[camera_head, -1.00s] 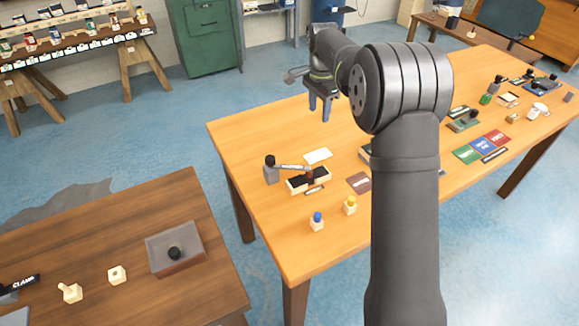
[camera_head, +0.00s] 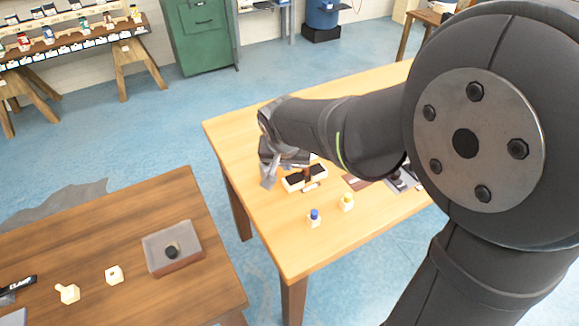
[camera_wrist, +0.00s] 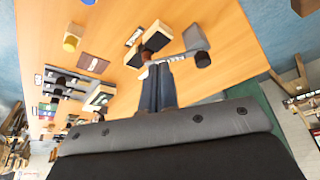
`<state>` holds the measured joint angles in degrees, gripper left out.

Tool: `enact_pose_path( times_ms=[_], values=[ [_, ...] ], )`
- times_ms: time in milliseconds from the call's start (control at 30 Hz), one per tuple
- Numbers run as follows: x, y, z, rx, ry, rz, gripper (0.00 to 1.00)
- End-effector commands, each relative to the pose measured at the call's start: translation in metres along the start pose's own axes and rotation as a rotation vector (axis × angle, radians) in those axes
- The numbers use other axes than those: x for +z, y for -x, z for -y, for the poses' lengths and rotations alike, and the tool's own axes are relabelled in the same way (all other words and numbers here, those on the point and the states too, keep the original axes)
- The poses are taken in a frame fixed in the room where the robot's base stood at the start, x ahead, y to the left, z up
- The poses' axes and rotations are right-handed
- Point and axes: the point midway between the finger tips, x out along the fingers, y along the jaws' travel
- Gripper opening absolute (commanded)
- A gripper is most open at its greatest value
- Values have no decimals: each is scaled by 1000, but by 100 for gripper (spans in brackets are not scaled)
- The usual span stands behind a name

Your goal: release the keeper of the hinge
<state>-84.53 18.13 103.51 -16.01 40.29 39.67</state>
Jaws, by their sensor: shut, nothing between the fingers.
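What looks like the hinge fixture is a grey block (camera_wrist: 194,38) with a black knob (camera_wrist: 203,60) in the wrist view. A pale lettered bar (camera_wrist: 178,57) runs from it toward a small red-brown piece (camera_wrist: 146,54) at a pale wooden block with a black top (camera_wrist: 157,37). I cannot tell which part is the keeper. My gripper (camera_wrist: 157,68) is shut and empty, its fingertips pointing at the bar's left part; I cannot tell whether they touch it. In the head view my gripper (camera_head: 267,180) hides the grey block, while the wooden block (camera_head: 293,185) shows beside it.
A blue-topped block (camera_head: 314,218) and a yellow-topped block (camera_head: 346,202) stand toward the front of the light wooden table (camera_head: 270,225). A brown card (camera_wrist: 94,62) and several grey parts lie farther along. A dark table (camera_head: 110,245) stands at the left with clear floor between.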

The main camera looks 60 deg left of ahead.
Motion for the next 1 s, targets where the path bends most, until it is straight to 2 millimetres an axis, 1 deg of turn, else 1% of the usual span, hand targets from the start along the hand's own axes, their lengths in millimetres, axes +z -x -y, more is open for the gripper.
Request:
enact_pose_path(
  times_ms=[67,367,533,667,1000],
  values=[
    [3,0,0,-2,11,-2,0],
    [3,0,0,-2,10,-3,0],
    [3,-9,0,-1,9,-1,0],
    [3,-27,0,-1,8,1,0],
    [3,-86,0,-1,9,0,0]
  ],
)
